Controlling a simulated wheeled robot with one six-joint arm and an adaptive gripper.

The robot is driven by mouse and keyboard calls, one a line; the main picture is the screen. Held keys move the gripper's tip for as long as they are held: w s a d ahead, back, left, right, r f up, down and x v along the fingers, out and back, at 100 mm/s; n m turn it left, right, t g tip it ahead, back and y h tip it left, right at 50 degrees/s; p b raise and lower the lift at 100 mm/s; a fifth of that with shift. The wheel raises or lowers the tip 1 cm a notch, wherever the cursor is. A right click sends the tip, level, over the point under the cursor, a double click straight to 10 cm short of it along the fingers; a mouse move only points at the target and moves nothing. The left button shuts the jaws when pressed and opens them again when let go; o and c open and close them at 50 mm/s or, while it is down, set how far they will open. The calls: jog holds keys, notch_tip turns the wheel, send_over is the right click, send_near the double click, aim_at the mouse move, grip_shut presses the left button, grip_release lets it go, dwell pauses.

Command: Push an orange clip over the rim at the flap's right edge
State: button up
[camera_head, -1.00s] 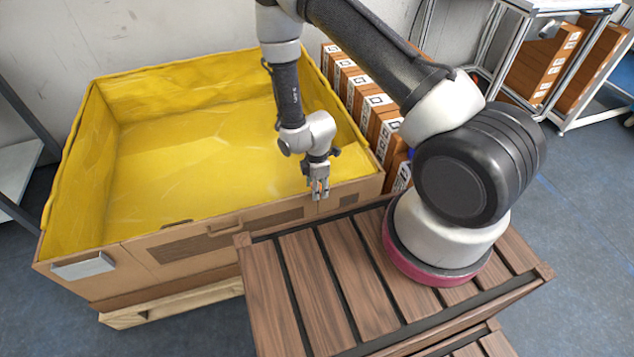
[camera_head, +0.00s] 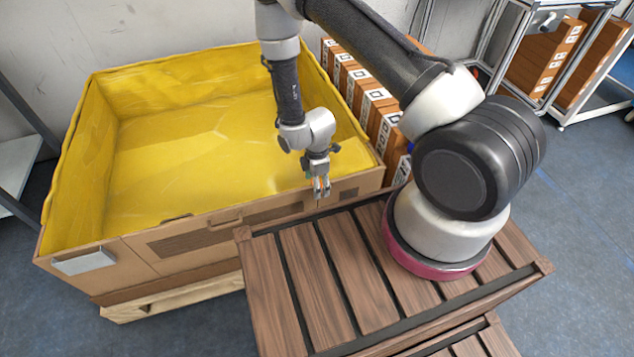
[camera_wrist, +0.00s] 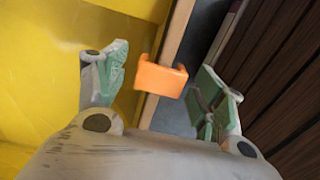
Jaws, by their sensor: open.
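An orange clip (camera_wrist: 161,79) shows in the wrist view between my two green-tipped fingers, with gaps visible on both sides. It appears at the box's rim (camera_wrist: 176,40), but I cannot tell whether it is seated on the rim or just above it. My gripper (camera_head: 321,189) is open and points down at the front wall of the yellow-lined cardboard box (camera_head: 112,258), near its right end. In the head view the clip is mostly hidden by the fingers; only a small bit of orange shows there. The flap (camera_head: 225,240) is the front panel section with the handle slot.
A slatted wooden platform (camera_head: 308,275) stands close in front of the box. Several brown boxes with printed labels (camera_head: 377,95) line the box's right side. A metal rack (camera_head: 580,5) is at the back right. The yellow interior is empty.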

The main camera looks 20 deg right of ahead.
notch_tip(320, 180, up, 12)
dwell(0.5)
